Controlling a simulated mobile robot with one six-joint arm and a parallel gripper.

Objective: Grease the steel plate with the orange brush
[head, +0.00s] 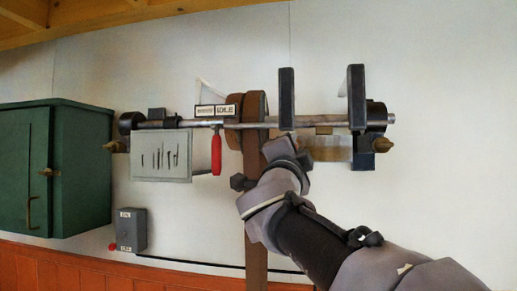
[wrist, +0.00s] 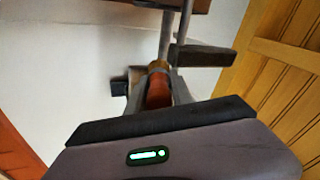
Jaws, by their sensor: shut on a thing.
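My gripper (head: 287,152) is raised in front of the wall-mounted shaft in the head view, just right of the brown belt. In the wrist view my gripper (wrist: 159,82) is shut on an orange piece, which looks like the orange brush (wrist: 158,93). The brush's far end is hard to make out, and I cannot pick the brush out in the head view. A flat grey plate with several dark slots or marks (head: 160,166) hangs below the shaft on the left, apart from my gripper. I cannot tell whether it is the steel plate.
The steel shaft (head: 325,122) runs across the wall, with two dark upright blocks (head: 287,95) on its right. A brown belt (head: 257,215) hangs down. A red handle (head: 217,153) hangs under an IDLE sign (head: 214,111). A green cabinet (head: 80,165) and grey switch box (head: 131,230) are left.

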